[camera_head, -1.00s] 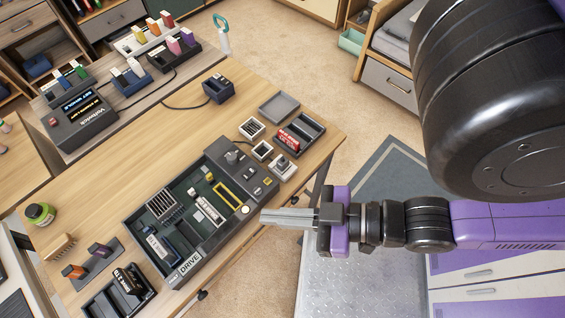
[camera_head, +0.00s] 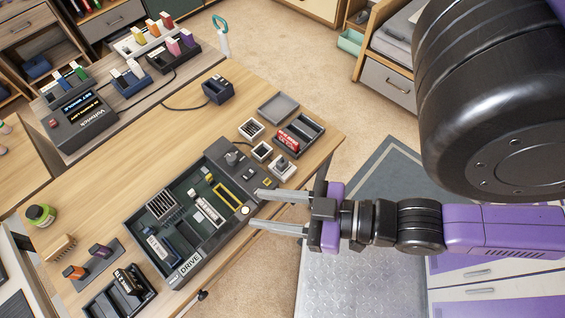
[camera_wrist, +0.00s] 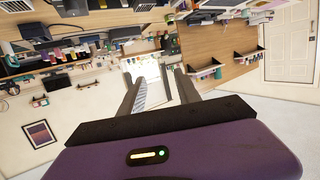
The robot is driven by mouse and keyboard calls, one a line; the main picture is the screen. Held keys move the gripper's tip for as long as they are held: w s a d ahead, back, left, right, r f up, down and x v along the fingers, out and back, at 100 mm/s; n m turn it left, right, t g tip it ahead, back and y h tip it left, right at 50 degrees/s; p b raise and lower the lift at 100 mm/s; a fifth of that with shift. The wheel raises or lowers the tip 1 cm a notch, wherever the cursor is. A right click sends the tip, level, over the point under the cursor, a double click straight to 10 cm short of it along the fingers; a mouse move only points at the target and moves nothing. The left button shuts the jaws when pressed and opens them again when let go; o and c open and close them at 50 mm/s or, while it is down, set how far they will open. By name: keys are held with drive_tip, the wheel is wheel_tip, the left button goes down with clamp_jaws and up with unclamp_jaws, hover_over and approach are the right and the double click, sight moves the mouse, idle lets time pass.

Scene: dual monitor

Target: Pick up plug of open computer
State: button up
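The open computer (camera_head: 137,222) is a dark case labelled DRIVE, lying on the wooden table in the head view. Its inside shows a grey heatsink, a light module and a yellow-framed slot. A dark panel with knobs and small parts (camera_head: 232,155) forms its upper right end. I cannot tell for sure which part is the plug; a dark knob-like piece (camera_head: 231,158) stands on that panel. My gripper (camera_head: 280,210) is open and empty, just right of the case near the table edge. Its two fingers also show apart in the wrist view (camera_wrist: 160,88).
A black tray with a red block (camera_head: 288,143) and a grey tray (camera_head: 279,107) lie at the table's right. A black charger box (camera_head: 218,90) stands behind. A labelled console (camera_head: 83,122) is on the rear table.

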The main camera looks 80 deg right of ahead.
drive_tip(key=shift+o, duration=0.4)
drive_tip(key=w+d+r+m+t+h+p, duration=0.1)
drive_tip(key=w+d+r+h, duration=0.1)
drive_tip(key=w+d+h, duration=0.1)
drive_tip(key=shift+w+d+r+m, duration=0.4)
drive_tip(key=shift+w+d, duration=0.2)
drive_tip(key=shift+w, duration=0.45)
drive_tip(key=w+d+f+m+g+h+p, duration=0.1)
drive_tip(key=w+d+f+m+g, duration=0.2)
drive_tip(key=d, duration=0.5)
drive_tip(key=w+d+f+m+g+h+p, duration=0.1)
drive_tip(key=w+d+f+m+g+h, duration=0.15)
drive_tip(key=d+m, duration=0.35)
drive_tip(key=w+d+f+m+g+p, duration=0.2)
drive_tip(key=d+f+m+g, duration=0.15)
drive_tip(key=d, duration=0.55)
drive_tip(key=m+g+y, duration=0.7)
drive_tip(key=m, duration=0.3)
hover_over(282, 161)
wheel_tip(282, 161, down, 9)
drive_tip(key=shift+d+f, duration=0.15)
drive_tip(key=shift+s+f, duration=0.1)
drive_tip(key=shift+f, duration=0.1)
drive_tip(key=shift+f+p, duration=0.85)
drive_tip(key=shift+f, duration=2.9)
